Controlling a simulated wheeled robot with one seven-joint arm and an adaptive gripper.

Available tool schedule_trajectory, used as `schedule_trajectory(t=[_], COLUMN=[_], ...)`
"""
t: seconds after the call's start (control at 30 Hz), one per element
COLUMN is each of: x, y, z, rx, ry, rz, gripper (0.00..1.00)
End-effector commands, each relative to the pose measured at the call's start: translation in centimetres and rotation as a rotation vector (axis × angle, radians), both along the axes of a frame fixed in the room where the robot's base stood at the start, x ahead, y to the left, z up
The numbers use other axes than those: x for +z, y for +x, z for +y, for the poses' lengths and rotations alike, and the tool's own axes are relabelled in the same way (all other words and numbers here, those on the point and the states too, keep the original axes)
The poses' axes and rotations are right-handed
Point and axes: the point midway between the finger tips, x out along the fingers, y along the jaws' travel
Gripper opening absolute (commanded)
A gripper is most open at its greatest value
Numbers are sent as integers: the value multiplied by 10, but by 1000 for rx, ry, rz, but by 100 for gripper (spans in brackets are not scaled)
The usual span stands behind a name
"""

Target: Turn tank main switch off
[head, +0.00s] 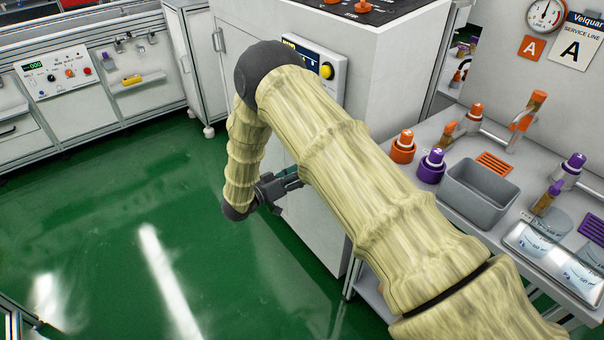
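A white cabinet (395,75) stands at the centre back. A grey control box (335,88) on its front carries a yellow round knob (327,71) and a dark label with yellow marks (300,42). This knob may be the tank main switch; no readable text confirms it. My arm covers the lower left of the box. My gripper (288,184) is dark and sits low in front of the cabinet, well below the knob and apart from it. My arm partly hides its fingers, so I cannot tell whether it is open.
A bench at right holds orange (403,147) and purple (432,166) capped fittings, a grey bin (480,192) and a clear-lidded tray (550,262). A panel with buttons (62,73) is at far left. The green floor (120,220) at left is clear.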

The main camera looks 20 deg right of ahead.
Motion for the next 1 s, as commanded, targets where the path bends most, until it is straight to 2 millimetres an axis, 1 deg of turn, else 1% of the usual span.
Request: schedule_trajectory(t=[0.3,0.5,0.7,1.0], x=[-1,-1,-1,-1], y=[-20,-30,-35,-36], z=[55,82,95,97], rx=[1,1,0,0], ry=[1,2,1,2], rz=[2,2,1,2], gripper=[50,50,50,50])
